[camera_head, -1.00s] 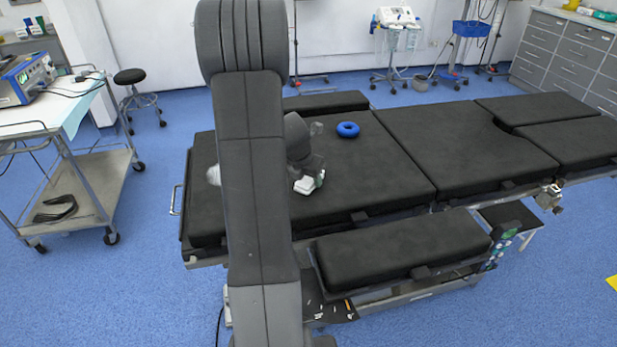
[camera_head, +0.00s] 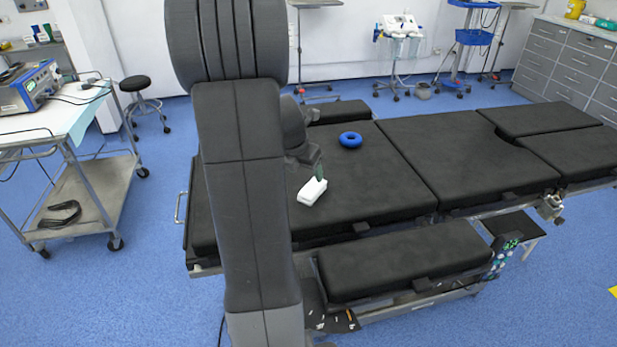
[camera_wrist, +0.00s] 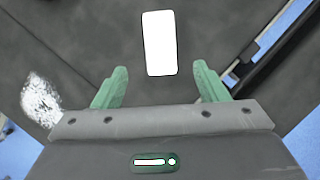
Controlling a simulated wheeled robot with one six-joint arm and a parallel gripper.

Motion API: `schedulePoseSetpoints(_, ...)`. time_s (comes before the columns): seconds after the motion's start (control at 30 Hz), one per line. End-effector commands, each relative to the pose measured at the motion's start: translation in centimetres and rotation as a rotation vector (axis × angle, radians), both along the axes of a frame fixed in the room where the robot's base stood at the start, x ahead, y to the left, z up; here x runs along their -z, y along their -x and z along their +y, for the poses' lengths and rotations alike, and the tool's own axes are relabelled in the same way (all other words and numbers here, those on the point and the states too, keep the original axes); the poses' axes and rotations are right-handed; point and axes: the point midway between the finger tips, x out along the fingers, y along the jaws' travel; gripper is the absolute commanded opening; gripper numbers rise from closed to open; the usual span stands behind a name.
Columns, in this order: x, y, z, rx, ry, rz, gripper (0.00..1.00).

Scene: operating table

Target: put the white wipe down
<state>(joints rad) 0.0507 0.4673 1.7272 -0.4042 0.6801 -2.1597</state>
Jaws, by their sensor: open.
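The white wipe (camera_head: 312,191) is a small white block lying on the black operating table (camera_head: 370,200), just right of my arm. In the wrist view the white wipe (camera_wrist: 159,43) lies ahead of my fingertips, centred between them and apart from both. My gripper (camera_wrist: 160,80) has two green fingers spread wide with nothing between them. In the head view my gripper (camera_head: 318,170) is partly hidden behind my arm, and a green finger shows just above the wipe.
A blue ring (camera_head: 350,140) lies on the table behind the wipe. A white, speckled thing (camera_wrist: 40,98) shows at left in the wrist view. The table surface right of the wipe is clear. A trolley (camera_head: 70,190) stands at the left.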

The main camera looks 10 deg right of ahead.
Motion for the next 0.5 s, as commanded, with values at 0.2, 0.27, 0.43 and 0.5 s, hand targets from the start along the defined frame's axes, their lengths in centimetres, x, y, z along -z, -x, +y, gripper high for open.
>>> schedulePoseSetpoints(0.2, -2.2, 0.6, 0.6, 0.0, 0.0, -0.001, 0.67)
schedulePoseSetpoints(0.27, -2.3, 0.7, 0.6, 0.0, 0.0, 0.0, 0.67)
schedulePoseSetpoints(0.43, -2.3, 0.7, 0.7, 0.0, -0.001, 0.001, 0.67)
schedulePoseSetpoints(0.5, -2.3, 0.7, 0.7, 0.0, -0.001, 0.001, 0.67)
